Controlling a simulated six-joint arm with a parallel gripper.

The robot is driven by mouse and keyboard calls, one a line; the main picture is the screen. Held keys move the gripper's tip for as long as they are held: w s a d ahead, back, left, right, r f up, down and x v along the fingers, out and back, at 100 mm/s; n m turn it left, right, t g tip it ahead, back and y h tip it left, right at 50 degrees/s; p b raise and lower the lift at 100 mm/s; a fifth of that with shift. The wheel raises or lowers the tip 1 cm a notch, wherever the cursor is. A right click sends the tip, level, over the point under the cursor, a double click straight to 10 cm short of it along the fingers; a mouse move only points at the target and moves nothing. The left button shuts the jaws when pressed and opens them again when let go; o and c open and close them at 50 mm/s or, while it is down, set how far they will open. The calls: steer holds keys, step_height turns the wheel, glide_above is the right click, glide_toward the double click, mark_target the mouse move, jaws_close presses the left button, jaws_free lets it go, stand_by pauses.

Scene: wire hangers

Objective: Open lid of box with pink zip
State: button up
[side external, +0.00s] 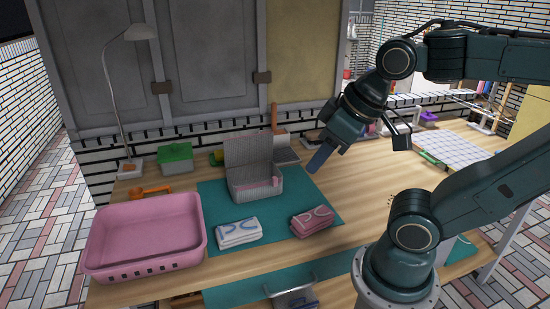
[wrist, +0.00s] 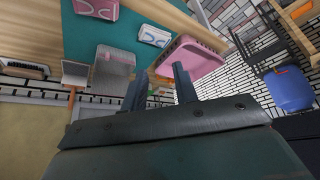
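A grey woven box (side external: 254,188) stands on the teal mat (side external: 213,193), with its lid (side external: 248,151) raised upright at the back. A small pink part (side external: 276,181), perhaps the zip, shows at the box's right front. My gripper (side external: 318,160) is in the air to the right of the box, apart from it and pointing down and left. In the wrist view, the fingers of my gripper (wrist: 160,88) are spread with nothing between them. The box (wrist: 115,62) appears there beyond the left finger. The inside of the box is mostly hidden.
Folded white (side external: 238,233) and pink (side external: 312,221) cloths lie in front of the box. A pink basin (side external: 145,238) stands at front left. A green-lidded box (side external: 175,158) and a lamp (side external: 125,90) stand at back left. A cabinet wall (side external: 205,60) rises behind.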

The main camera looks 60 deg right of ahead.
steer(key=shift+w, duration=0.1)
jaws_close()
steer(key=w+d+r+m+h, duration=0.1)
steer(key=w+d+m, duration=0.2)
steer(key=w+d, duration=0.35)
steer(key=w+d+m+h, duration=0.2)
steer(key=w+d, duration=0.1)
steer(key=w, duration=0.6)
steer(key=w+d+f+m+h, duration=0.2)
steer(key=w+d+f, duration=0.3)
steer(key=w+d, duration=0.6)
steer(key=shift+d+m+h, duration=0.3)
steer(key=shift+d+m, duration=0.25)
steer(key=shift+m, duration=0.35)
